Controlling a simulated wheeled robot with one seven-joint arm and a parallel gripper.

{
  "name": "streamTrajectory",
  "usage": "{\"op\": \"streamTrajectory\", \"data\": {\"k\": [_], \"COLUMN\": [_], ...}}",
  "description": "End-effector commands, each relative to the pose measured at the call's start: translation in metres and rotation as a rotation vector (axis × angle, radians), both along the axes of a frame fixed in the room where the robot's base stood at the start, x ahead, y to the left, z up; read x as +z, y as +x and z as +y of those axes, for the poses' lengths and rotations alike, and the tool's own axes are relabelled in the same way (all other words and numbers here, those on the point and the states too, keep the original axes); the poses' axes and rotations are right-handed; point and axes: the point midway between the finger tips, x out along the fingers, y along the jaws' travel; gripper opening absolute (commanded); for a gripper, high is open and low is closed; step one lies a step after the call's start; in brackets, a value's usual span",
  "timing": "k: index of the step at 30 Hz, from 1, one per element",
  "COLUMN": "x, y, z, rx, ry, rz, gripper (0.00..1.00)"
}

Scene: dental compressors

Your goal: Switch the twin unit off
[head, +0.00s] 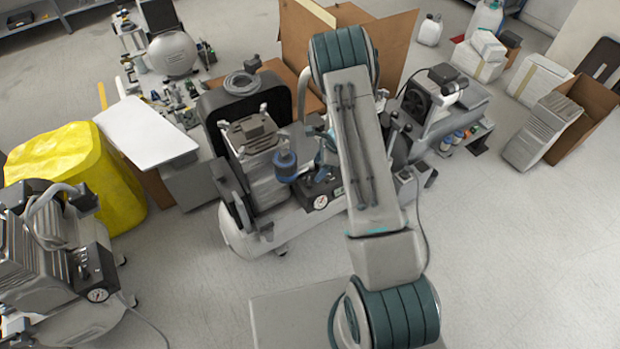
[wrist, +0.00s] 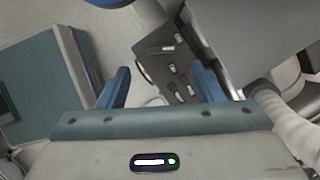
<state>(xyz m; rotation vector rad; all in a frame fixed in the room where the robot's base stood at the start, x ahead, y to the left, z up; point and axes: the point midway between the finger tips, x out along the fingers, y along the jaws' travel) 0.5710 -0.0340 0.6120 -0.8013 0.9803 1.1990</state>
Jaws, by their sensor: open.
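A compressor (head: 290,222) with a pale tank, a metal motor block and a black shroud stands mid-floor in the head view. A dark control box with a round gauge (head: 320,202) is on its front; I cannot tell from the picture which unit is the twin. My gripper (wrist: 160,68) shows two blue fingers, spread apart with nothing between their tips. Beyond them in the wrist view is a dark panel (wrist: 175,72) with several small pale and dark fittings. I cannot make out a switch or its position. In the head view my arm largely hides the gripper.
Another compressor (head: 55,270) with a gauge stands at the lower left. A machine with a black fan (head: 416,104) is on the right. Floor is clear at lower right.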

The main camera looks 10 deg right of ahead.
Motion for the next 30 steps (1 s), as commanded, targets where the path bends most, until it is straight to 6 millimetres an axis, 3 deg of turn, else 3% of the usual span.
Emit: {"op": "streamTrajectory", "data": {"k": [3,10,24,29,30], "x": [-0.025,-0.057,-0.068,-0.068,-0.068], "y": [0.001,0.004,0.006,0.005,0.005], "z": [0.010,0.024,0.028,0.028,0.028], "rx": [0.001,0.002,0.001,0.001,0.001], "ry": [0.001,0.001,0.000,0.001,0.001], "rz": [0.003,0.001,0.000,-0.001,-0.001], "gripper": [0.60,0.60,0.60,0.15,0.15]}}
